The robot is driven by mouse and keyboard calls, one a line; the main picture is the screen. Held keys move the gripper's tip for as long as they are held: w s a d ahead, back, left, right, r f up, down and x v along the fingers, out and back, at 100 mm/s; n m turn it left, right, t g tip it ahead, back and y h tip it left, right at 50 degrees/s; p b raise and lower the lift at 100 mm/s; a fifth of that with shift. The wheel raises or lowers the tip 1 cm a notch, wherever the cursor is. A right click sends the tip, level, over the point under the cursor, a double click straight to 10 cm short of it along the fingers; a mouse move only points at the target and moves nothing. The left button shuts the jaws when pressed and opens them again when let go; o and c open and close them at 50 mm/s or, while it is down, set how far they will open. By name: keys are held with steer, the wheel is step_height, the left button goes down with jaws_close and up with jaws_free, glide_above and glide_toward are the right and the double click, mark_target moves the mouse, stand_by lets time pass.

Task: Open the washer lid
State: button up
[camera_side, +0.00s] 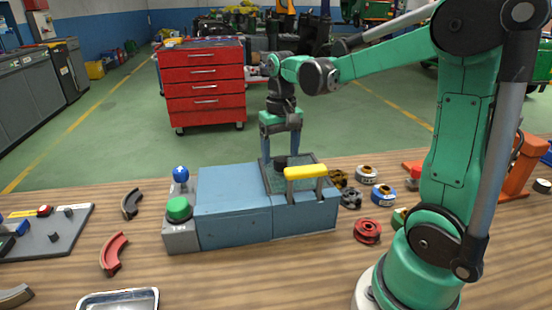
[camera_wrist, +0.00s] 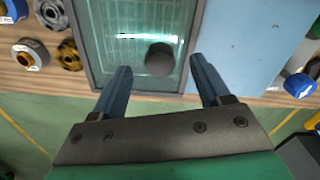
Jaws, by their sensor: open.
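The washer is a blue box (camera_side: 235,205) on the wooden bench. Its dark-framed glass lid (camera_side: 305,177) is at the right end and looks shut. A yellow bar handle (camera_side: 306,172) stands at the front of the lid. A round black piece (camera_side: 281,162) sits at the lid's far part; I cannot tell if it is on or under the glass. My gripper (camera_side: 281,154) points down over the far side of the lid, open and empty. In the wrist view, my gripper (camera_wrist: 160,72) has its fingers on either side of the black piece (camera_wrist: 160,59), and the glass lid (camera_wrist: 110,45) lies beyond.
A green button (camera_side: 178,208) and a blue knob (camera_side: 181,174) are at the washer's left end. Several ring-shaped parts, including a red spool (camera_side: 367,231), lie to its right. Curved pieces (camera_side: 113,254) and a metal tray (camera_side: 118,299) lie at the left and front.

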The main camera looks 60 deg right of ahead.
steer(key=shift+f, duration=0.95)
steer(key=shift+c, duration=0.2)
jaws_close()
stand_by(0.6)
